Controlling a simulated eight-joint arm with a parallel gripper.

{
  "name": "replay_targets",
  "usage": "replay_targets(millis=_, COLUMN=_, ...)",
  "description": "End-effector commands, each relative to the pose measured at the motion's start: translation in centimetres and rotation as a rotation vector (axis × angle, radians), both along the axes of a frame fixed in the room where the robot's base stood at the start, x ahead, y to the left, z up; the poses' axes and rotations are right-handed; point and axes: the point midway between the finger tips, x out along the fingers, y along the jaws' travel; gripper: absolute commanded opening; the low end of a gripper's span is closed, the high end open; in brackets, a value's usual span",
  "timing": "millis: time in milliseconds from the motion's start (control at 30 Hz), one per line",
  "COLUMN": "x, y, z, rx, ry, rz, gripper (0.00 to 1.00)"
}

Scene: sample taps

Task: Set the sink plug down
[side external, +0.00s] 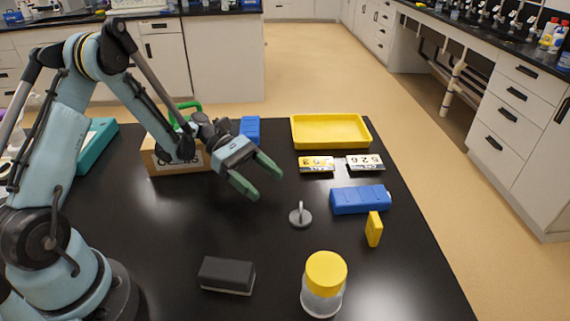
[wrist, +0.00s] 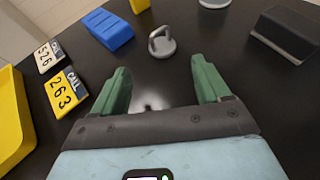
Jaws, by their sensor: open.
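The sink plug (side external: 300,216) is a small grey disc with a ring handle on top. It stands upright on the black table, in front of and to the right of my gripper in the side view. In the wrist view the sink plug (wrist: 161,44) sits beyond the fingertips, roughly centred between them. My gripper (side external: 262,179) is open and empty, its green fingers apart above the table. Its fingers also show in the wrist view (wrist: 160,75). They do not touch the plug.
A blue block (side external: 360,199), a yellow block (side external: 374,229), two number plates (side external: 316,164) and a yellow tray (side external: 331,146) lie to the right. A yellow-lidded jar (side external: 323,285) and a black eraser-like block (side external: 227,275) stand near the front. Table around the plug is clear.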

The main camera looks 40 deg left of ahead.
Motion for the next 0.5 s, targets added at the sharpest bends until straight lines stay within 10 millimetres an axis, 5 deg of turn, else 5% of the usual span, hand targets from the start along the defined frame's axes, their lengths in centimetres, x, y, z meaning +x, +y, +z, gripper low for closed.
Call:
replay_targets(millis=233, x=-0.3, y=2.5, z=1.1, rx=0.001, ry=-0.001, rz=0.001, gripper=0.76)
replay_targets(millis=500, x=0.0, y=1.6, z=3.0, rx=0.127, ry=-0.103, rz=-0.026, gripper=0.76)
